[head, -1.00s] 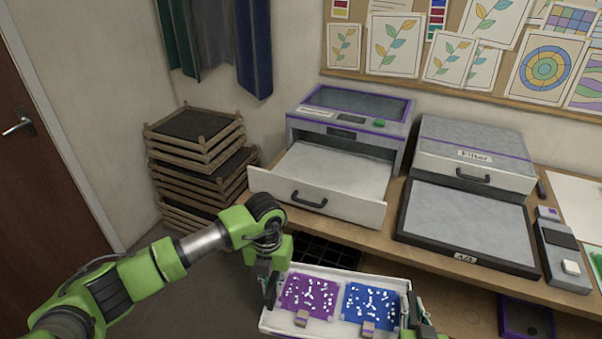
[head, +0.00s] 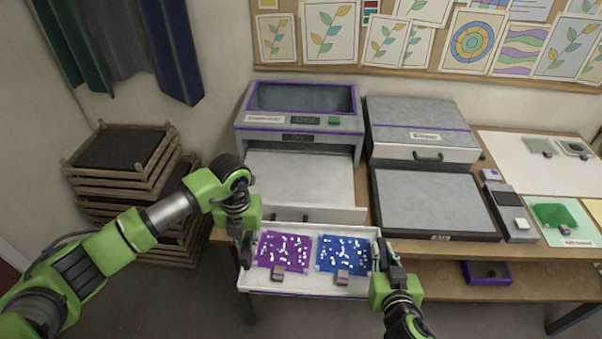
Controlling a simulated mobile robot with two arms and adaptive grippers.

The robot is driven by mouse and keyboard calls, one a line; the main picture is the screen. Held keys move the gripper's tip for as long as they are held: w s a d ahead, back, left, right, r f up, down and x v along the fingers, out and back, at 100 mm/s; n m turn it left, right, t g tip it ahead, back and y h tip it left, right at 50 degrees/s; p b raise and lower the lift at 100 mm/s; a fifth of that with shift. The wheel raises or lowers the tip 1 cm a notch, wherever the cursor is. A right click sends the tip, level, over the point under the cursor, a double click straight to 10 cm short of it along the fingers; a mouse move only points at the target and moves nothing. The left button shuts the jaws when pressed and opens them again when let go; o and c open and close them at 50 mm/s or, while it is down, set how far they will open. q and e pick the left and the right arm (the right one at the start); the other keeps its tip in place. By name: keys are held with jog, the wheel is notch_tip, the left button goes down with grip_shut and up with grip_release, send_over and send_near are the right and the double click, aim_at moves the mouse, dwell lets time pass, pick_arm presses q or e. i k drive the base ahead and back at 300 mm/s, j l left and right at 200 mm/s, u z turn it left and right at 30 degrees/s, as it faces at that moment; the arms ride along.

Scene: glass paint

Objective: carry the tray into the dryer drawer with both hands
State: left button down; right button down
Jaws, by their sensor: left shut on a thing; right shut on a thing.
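The white tray (head: 310,233) is held level in front of the bench. It carries a purple glass piece (head: 284,252) and a blue glass piece (head: 343,256), both with white bits, each with a small tan block at its front edge. My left gripper (head: 246,250) is shut on the tray's left end. My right gripper (head: 380,255) is shut on its right end. The dryer (head: 298,120) stands on the bench behind, with its drawer (head: 300,180) pulled open toward me. The tray and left arm hide part of the drawer's front and handle.
To the right are a lidded kiln (head: 422,130) and a grey flat board (head: 434,203). Stacked wooden racks (head: 125,165) stand left of the bench. A green piece (head: 555,215) lies at the far right. The drawer's inside looks empty.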

aim_at(295, 187)
jog(key=i+j+u, duration=0.2)
jog(key=i, duration=0.85)
jog(key=l+u, duration=0.25)
jog(key=l, duration=0.35)
